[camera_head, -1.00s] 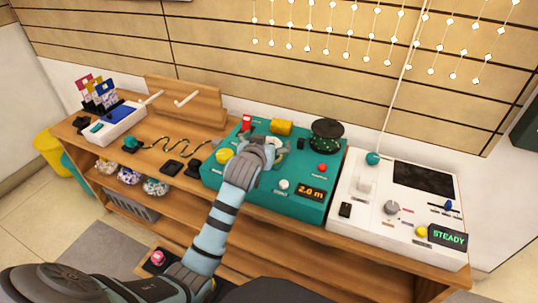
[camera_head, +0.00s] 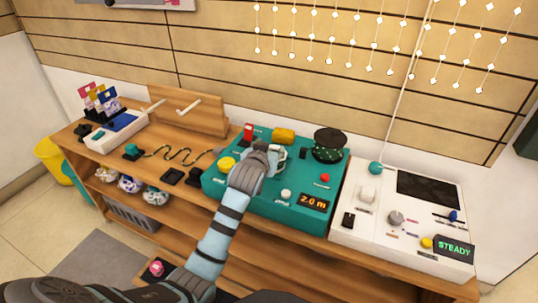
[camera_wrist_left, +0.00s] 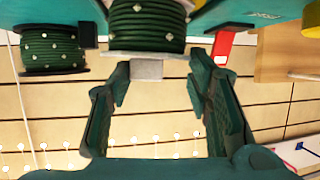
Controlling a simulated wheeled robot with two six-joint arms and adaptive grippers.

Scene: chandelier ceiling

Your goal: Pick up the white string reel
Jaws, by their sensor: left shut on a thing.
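The white string reel (camera_head: 281,154) is on the teal machine, partly hidden by my left gripper (camera_head: 267,154) in the head view. In the left wrist view, a reel (camera_wrist_left: 147,47) with pale flanges, dark green cord and white beads shows close ahead, with a grey block (camera_wrist_left: 147,69) under it. My left gripper (camera_wrist_left: 158,80) has its fingertips on either side of that block and is shut on the reel. Whether the reel is clear of the machine cannot be told. My right gripper is not in view.
The teal machine (camera_head: 228,192) shows a "2.0 m" display. A white console (camera_head: 350,247) is at the right. Bead strings hang at the wall.

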